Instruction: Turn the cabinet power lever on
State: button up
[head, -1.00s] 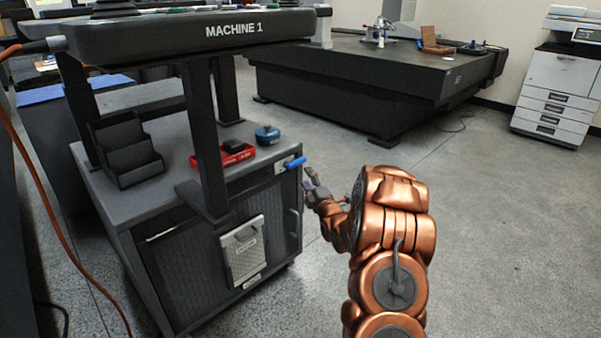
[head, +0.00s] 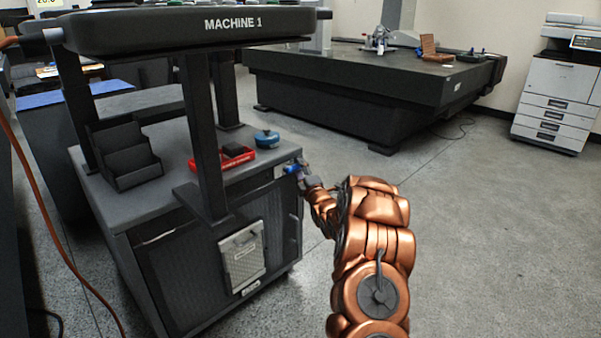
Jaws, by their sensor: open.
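The grey cabinet (head: 180,270) stands at the left under the MACHINE 1 top. Its blue-handled power lever (head: 291,169) sticks out near the top right corner of the front, just below the worktop edge. My gripper (head: 297,171) is at the lever, with its open fingers around or beside the blue handle. The fingers partly hide the handle, and I cannot tell whether they touch it. My copper arm reaches in from the lower right.
A red tray (head: 207,162) with a dark item and a blue round object (head: 267,138) sit on the worktop near the lever. A grey stepped holder (head: 125,152) stands further left. A large dark table (head: 350,75) and a printer (head: 557,85) stand behind. The floor at right is clear.

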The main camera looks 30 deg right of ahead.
grip_shut()
dwell(0.5)
